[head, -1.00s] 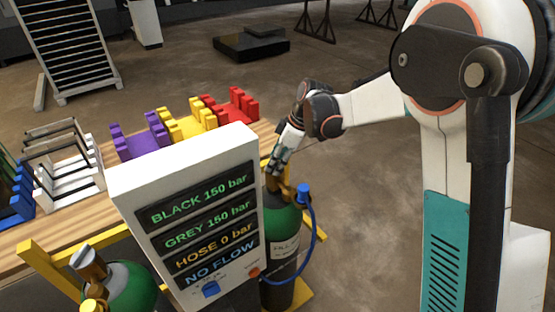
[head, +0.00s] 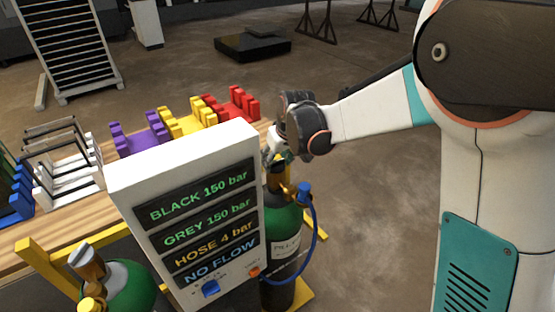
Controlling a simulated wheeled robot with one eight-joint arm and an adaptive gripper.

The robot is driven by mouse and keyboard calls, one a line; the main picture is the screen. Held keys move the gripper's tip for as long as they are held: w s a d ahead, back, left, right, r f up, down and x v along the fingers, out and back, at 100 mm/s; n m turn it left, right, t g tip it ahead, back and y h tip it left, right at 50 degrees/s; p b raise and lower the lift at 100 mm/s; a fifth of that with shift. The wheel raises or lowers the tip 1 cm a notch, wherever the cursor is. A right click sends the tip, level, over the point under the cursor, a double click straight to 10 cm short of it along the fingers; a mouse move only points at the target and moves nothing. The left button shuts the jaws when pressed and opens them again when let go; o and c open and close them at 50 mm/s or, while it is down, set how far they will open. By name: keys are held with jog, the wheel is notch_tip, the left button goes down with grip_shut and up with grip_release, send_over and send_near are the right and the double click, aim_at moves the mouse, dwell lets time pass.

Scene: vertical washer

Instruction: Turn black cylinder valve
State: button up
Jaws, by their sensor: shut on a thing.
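The black cylinder (head: 284,225) has a green shoulder and a black lower body. It stands upright just right of the display panel, which hides its left side. Its valve (head: 277,178) rises from the top, with a blue hose fitting beside it. My gripper (head: 273,158) is at the top of this valve and shut on it. The fingers are small and partly hidden by the wrist and the panel's edge. The display panel (head: 190,212) reads BLACK 150 bar, GREY 150 bar, HOSE 4 bar and NO FLOW.
A second green-topped cylinder (head: 133,287) with a grey-capped valve stands at lower left. A blue hose (head: 314,235) loops right of the black cylinder. A wooden table (head: 75,215) with coloured racks lies behind the panel. The floor to the right is open apart from my arm.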

aim_at(275, 167)
jog(key=m, duration=0.2)
jog(key=m+h, duration=0.1)
jog(key=m, duration=0.1)
jog(key=shift+a+t+h, duration=0.2)
jog(key=shift+t+h, duration=0.1)
jog(key=shift+m+h, duration=0.6)
jog(key=shift+m, duration=1.1)
jog(key=o, duration=1.1)
jog(key=shift+c, duration=0.2)
notch_tip(275, 167, up, 10)
